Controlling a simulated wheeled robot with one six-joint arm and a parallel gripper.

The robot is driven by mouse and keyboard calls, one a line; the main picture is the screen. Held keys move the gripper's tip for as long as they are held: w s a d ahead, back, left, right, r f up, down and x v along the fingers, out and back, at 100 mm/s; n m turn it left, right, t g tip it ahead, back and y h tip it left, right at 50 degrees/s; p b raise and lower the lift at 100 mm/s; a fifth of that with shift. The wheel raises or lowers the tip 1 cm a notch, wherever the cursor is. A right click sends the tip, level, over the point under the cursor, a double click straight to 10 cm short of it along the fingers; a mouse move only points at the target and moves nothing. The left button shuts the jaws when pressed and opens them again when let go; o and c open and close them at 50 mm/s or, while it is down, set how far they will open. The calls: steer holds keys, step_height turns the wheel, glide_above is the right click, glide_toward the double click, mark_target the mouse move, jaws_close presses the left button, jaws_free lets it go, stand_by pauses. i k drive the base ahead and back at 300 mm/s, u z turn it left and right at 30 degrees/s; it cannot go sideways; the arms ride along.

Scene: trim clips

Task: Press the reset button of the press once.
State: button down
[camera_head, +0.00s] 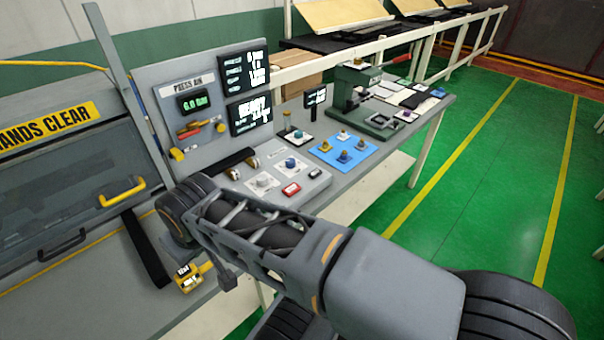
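The press control panel is a grey box (250,202) on the bench, left of the picture's middle. It carries a blue round button (291,162) on a white plate and a pale button (262,181) on another white plate. A red rocker-like part (291,189) and a small dark part sit near its front edge. The labels are too small to read, so I cannot tell which is the reset button. My arm crosses in front of the panel's near side. I cannot make out my gripper or its fingers.
An upright board with a "PRESS AIR" gauge (193,101) and screens stands behind the panel. The press guard (70,190) with a yellow handle is at left. A blue tray (325,150) with knobs and a green fixture (355,92) lie right. Green floor is free at right.

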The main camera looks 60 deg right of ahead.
mark_target(315, 174)
steer(key=k, duration=0.7)
steer(key=z, duration=0.75)
steer(key=i, duration=0.5)
